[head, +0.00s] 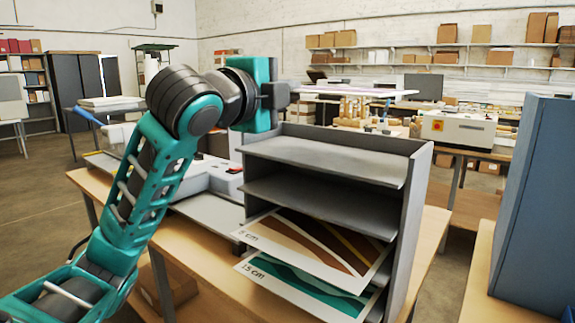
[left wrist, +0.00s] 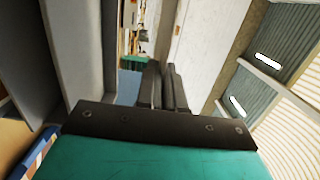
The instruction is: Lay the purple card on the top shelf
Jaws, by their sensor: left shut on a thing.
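The purple card (head: 355,90) shows nearly edge-on in the head view as a thin, pale, roughly level sheet with a faint purple tint. My left gripper (head: 284,96) is shut on its left end. My right gripper is not in view.
The shelf below (head: 315,203) is empty. Lower down lie a brown striped card (head: 325,245) and a teal card (head: 305,288), both sticking out at the front. A laminator (head: 205,178) stands left of the rack, and a blue panel (head: 540,200) at right.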

